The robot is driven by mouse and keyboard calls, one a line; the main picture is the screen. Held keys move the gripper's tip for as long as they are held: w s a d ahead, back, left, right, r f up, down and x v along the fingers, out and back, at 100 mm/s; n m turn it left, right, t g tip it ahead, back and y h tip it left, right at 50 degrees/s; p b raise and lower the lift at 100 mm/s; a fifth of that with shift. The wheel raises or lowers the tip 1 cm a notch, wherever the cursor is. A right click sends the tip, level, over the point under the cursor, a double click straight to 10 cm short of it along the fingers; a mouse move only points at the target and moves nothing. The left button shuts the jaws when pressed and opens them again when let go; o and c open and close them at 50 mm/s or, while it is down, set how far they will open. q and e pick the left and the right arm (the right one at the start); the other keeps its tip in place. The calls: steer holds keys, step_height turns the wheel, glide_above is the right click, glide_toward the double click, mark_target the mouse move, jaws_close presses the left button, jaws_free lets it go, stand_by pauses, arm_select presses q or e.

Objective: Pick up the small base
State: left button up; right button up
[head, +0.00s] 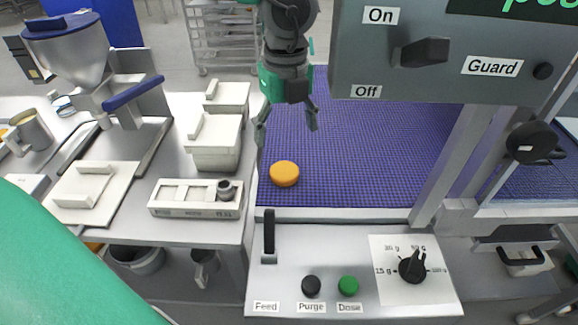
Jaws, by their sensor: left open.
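The small base looks to be the orange round disc (284,174), lying flat on the blue mesh belt (370,150) near its front left corner. My left gripper (288,136) hangs over the belt with its fingers pointing down. Its fingers are spread open and nothing is between them. It appears above and behind the disc in the head view, apart from it; the exact height is hard to judge. My right gripper is not in view.
A grey control box (450,60) with On, Off and Guard labels overhangs the belt at upper right. A front panel (330,285) carries a lever, buttons and a dial. White lidded tubs (214,140), a tray (197,200) and a hopper machine (75,50) stand left.

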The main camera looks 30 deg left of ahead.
arm_select(q)
glide_above(285, 167)
steer(key=d, duration=0.1)
step_height(285, 167, down, 5)
steer(key=shift+r, duration=0.1)
steer(key=shift+a+f+b, duration=0.3)
steer(key=shift+f, duration=0.3)
steer(key=f, duration=0.4)
steer(key=shift+s+a+f, duration=0.1)
steer(key=shift+a+f, duration=0.2)
steer(key=shift+a, duration=0.1)
steer(key=shift+d+f, duration=0.2)
steer(key=shift+d, duration=0.1)
steer(key=shift+d+r, duration=0.1)
steer(key=shift+c, duration=1.2)
steer(key=c, duration=0.6)
steer(key=shift+a, duration=0.2)
steer(key=shift+c, duration=0.2)
